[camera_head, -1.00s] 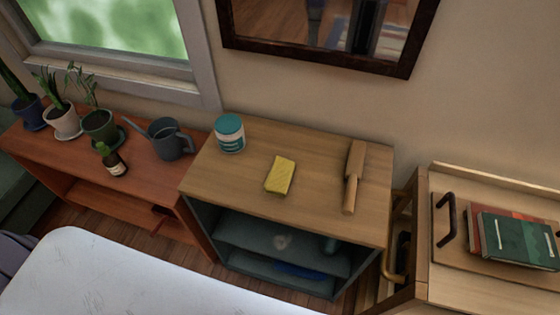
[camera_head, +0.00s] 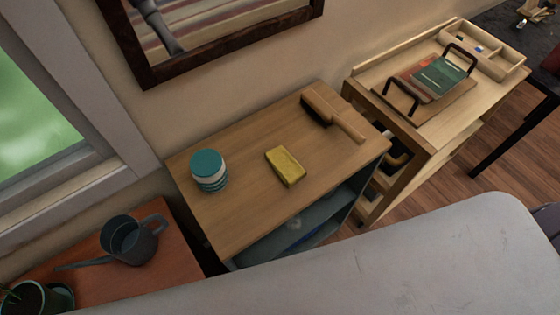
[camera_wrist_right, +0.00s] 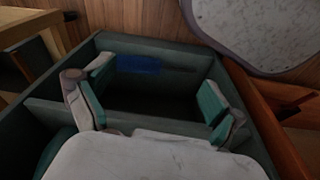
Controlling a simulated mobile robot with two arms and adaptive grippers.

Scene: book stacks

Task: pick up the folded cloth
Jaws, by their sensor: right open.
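A yellow folded-looking block (camera_head: 285,167) lies flat on the wooden top of the cabinet (camera_head: 235,215). It could be the folded cloth or a sponge; I cannot tell. A flat blue piece (camera_wrist_right: 138,64) lies in the dark teal cabinet in the right wrist view, and it may be cloth too. My right gripper (camera_wrist_right: 155,105) is open and empty, its two teal-padded fingers spread wide in front of the teal cabinet, with the blue piece beyond them. My right gripper does not show in the head view. My left gripper is in no view.
A teal-lidded jar (camera_head: 209,170) stands left of the yellow block, and a wooden-handled brush (camera_head: 333,112) lies behind it to the right. A watering can (camera_head: 132,238) stands on the lower orange shelf. A tray with books (camera_head: 437,78) is on the right cabinet.

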